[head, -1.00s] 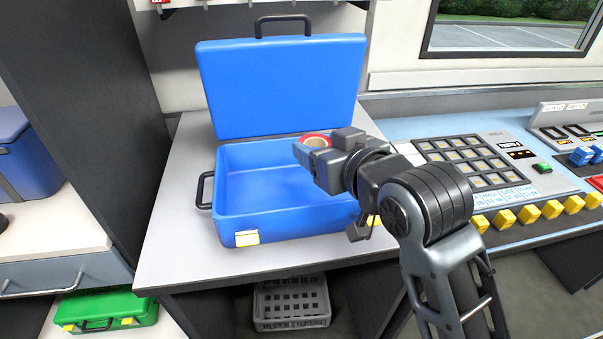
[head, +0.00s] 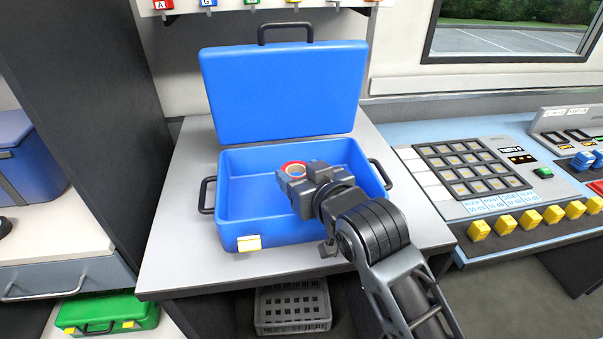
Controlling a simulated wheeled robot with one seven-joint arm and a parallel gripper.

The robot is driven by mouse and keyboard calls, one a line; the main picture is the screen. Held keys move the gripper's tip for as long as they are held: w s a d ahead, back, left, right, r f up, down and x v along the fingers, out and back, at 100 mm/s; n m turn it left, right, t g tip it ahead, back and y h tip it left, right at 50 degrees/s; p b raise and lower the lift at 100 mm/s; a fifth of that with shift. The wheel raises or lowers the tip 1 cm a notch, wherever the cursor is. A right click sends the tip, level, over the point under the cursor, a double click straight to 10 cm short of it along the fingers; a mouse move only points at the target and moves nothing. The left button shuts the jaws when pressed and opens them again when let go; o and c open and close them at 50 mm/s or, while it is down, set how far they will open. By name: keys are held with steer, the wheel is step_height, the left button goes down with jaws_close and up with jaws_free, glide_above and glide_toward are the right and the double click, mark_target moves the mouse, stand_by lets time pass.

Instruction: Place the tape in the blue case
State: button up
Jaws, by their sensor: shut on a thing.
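The blue case (head: 234,205) stands open on the grey counter, with its lid (head: 285,95) raised at the back. My gripper (head: 293,178) is over the right half of the case. It is shut on the tape (head: 293,168), a red ring with a pale inner core, and the tape shows at the fingertips. The gripper hides part of the case's right interior and front wall. The visible case floor at the left is empty. I cannot tell exactly how high the tape is above the floor.
A control panel (head: 470,170) with yellow buttons lies to the right of the counter (head: 175,240). A dark cabinet side (head: 95,110) rises at the left. A green case (head: 108,313) and a grey crate (head: 292,307) are below. A shelf edge with coloured tags is above the lid.

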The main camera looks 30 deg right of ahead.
steer(key=shift+f+b, duration=0.3)
steer(key=shift+f, duration=0.45)
steer(key=o, duration=1)
steer(key=shift+s+f, duration=0.1)
steer(key=shift+f, duration=0.15)
steer(key=shift+r, duration=0.55)
steer(key=v, duration=0.8)
steer(key=r+v, duration=0.1)
steer(key=v, duration=0.3)
